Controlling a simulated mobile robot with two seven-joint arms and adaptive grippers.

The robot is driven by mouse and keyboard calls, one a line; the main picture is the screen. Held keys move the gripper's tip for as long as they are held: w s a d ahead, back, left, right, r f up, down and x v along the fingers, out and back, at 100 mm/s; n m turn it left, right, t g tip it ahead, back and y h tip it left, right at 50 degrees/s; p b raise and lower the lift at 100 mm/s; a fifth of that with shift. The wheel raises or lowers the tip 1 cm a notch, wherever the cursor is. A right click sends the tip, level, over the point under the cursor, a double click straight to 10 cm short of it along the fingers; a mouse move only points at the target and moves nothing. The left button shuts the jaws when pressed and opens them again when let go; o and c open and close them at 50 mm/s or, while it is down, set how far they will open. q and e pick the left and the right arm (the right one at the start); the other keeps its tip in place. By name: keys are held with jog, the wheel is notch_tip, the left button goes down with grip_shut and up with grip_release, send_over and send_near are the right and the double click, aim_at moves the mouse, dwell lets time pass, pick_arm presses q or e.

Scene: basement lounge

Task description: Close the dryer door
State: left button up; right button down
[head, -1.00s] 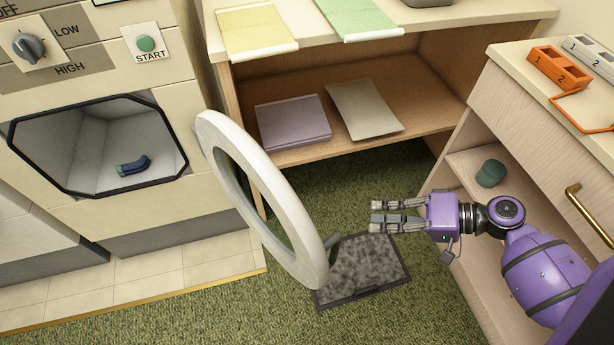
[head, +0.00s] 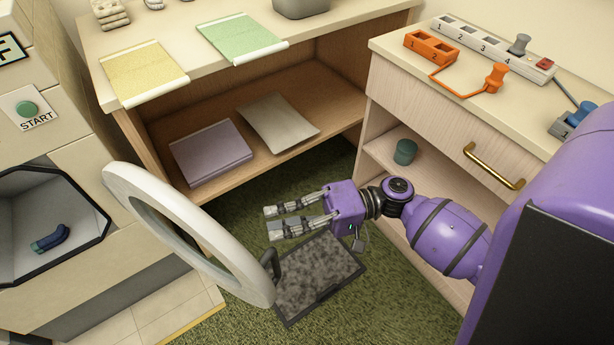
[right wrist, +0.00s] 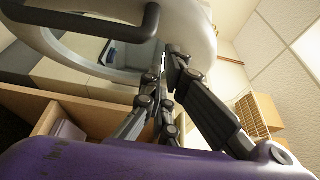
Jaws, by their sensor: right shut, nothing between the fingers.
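The dryer (head: 70,120) stands at the left edge of the head view. Its round white door (head: 132,188) is swung wide open, out over the floor. A dark handle (head: 270,262) sticks out at the door's near right edge. In the dryer's dark-rimmed opening lies a blue sock (head: 50,238). My right gripper (head: 268,219) is shut and empty, its fingers pointing left, just right of the door and above the handle in the picture. In the right wrist view, the door (right wrist: 200,35) and handle (right wrist: 150,22) show beyond the fingertips. My left gripper is out of view.
A grey speckled mat or panel (head: 318,278) is on the green carpet below my right gripper. A wooden shelf unit (head: 170,150) with folders stands behind. A cabinet (head: 435,105) with a brass handle (head: 493,166) stands at right, close to my right arm.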

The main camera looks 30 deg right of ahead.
jog(key=shift+s+a, duration=0.45)
jog(key=shift+a, duration=0.35)
jog(key=shift+s+a, duration=0.45)
jog(key=shift+a, duration=0.3)
jog(key=shift+s, duration=0.1)
